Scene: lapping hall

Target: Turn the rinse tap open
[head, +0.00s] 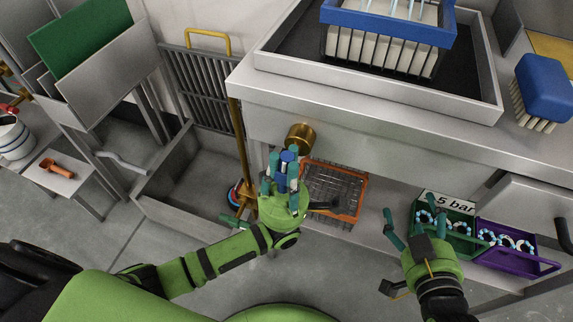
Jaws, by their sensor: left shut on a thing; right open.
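The rinse tap shows as a round brass fitting (301,136) on the front of the grey bench, with a blue handle (288,156) just below it. My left gripper (282,176) is shut on the blue handle; its fingers hide much of the handle. My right gripper (408,224) is open and empty, in front of the lower shelf and near the green crate.
An orange wire basket (335,190) sits on the lower shelf beside my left gripper. A green crate (445,236) and a purple crate (515,262) hold rings. A grey basin (180,178) is at left. A blue brush (546,86) lies on the bench.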

